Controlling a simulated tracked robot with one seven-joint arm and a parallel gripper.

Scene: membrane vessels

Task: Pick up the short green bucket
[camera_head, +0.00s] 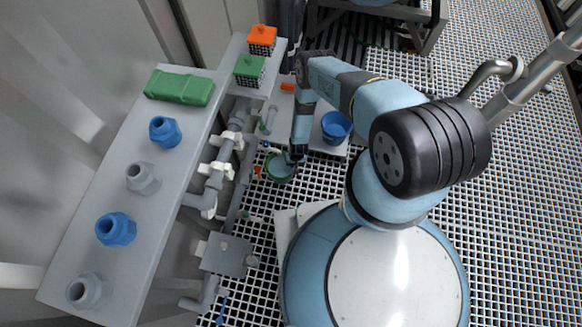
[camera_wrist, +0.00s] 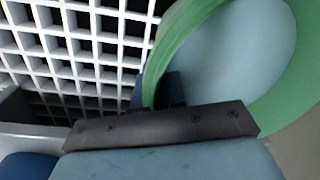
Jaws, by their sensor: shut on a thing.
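The short green bucket (camera_head: 281,171) is below the end of my arm, over the grated floor, in the head view. In the wrist view its green rim (camera_wrist: 170,45) and pale blue-grey inside (camera_wrist: 235,50) fill the upper right. My gripper (camera_head: 296,156) is at the bucket's upper right edge in the head view. In the wrist view my gripper (camera_wrist: 165,98) is shut on the rim, and the rim passes between the fingers. The lower part of the bucket is hidden. I cannot tell whether it touches the grating.
A blue bucket (camera_head: 336,126) stands on a light platform (camera_head: 322,148) to the right. Grey pipes with white valves (camera_head: 222,168) run close left of the bucket. Open grating (camera_head: 480,210) lies right.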

